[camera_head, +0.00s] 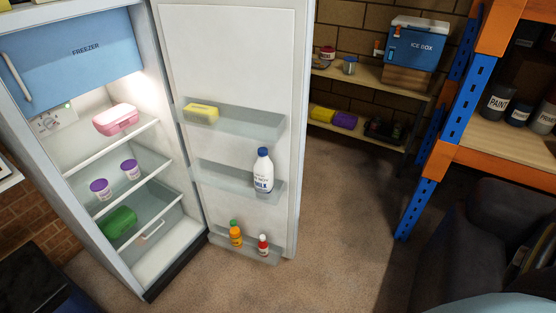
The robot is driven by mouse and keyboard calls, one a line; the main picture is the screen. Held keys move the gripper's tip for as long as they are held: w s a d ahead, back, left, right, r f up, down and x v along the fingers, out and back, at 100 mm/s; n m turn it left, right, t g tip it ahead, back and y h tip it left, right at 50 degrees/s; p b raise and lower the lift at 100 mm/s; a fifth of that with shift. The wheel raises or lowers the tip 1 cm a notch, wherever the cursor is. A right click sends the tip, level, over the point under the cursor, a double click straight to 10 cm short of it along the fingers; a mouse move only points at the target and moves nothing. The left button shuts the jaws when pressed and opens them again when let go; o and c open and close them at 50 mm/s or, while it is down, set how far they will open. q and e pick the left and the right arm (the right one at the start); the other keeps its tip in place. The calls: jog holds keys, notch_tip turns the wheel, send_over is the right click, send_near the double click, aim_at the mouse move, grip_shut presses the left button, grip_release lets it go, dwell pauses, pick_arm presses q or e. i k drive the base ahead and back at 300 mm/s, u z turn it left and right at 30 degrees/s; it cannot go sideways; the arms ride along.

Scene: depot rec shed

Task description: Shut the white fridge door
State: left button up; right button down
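The white fridge (134,284) stands at the left with its interior lit and showing. Its white door (240,62) is wide open, hinged at the fridge's right side, with its inner face towards me. Inside are a pink box (116,119), two purple-lidded tubs (131,169) and a green item (119,222). A blue freezer flap (85,52) is at the top. Neither gripper is in view.
Wall shelves (388,88) with a blue ice box (412,44) stand behind the door, to its right. An orange and blue rack (510,165) with paint tins (497,103) is at the right. A dark chair-like object (490,235) is below it. The carpet (335,220) between is clear.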

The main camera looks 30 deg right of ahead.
aim_at(249, 60)
jog(key=i, duration=1.15)
jog(key=z, duration=3.05)
jog(key=i, duration=1.2)
jog(key=u, duration=3.25)
